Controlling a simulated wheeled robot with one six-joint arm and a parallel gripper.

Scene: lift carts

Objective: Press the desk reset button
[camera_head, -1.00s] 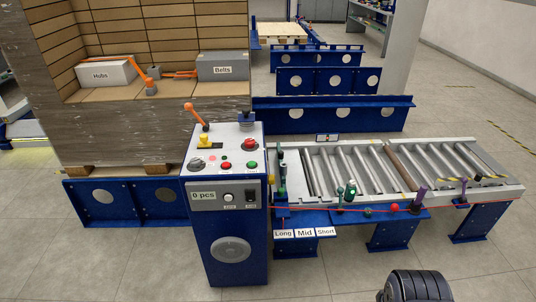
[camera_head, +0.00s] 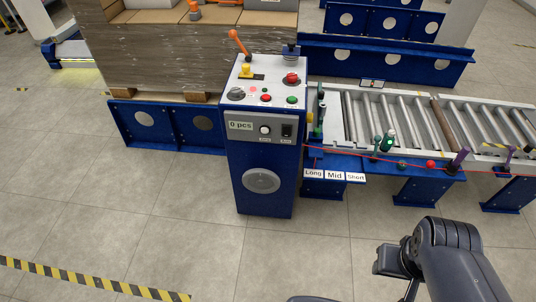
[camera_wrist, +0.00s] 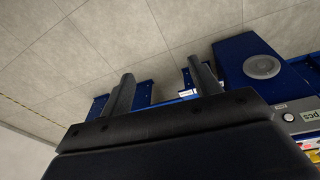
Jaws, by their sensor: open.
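The blue control desk (camera_head: 258,160) stands in the middle of the head view. Its front panel has a "0 pcs" display (camera_head: 240,126), a white round button (camera_head: 265,129) with a small label I cannot read, and a black switch (camera_head: 287,131). Its sloped top carries red and green buttons, a yellow part and an orange lever. In the wrist view the desk is at the right, turned, with its round vent (camera_wrist: 262,67) and white button (camera_wrist: 288,117) showing. My gripper (camera_wrist: 161,67) is open and empty, its two fingers apart and clear of the desk.
A roller conveyor (camera_head: 440,100) on blue supports adjoins the desk at the right, with "Long", "Mid" and "Short" labels (camera_head: 334,175) below its near edge. A wrapped pallet stack (camera_head: 170,60) stands behind left. The floor in front is clear, with a striped line (camera_head: 90,280).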

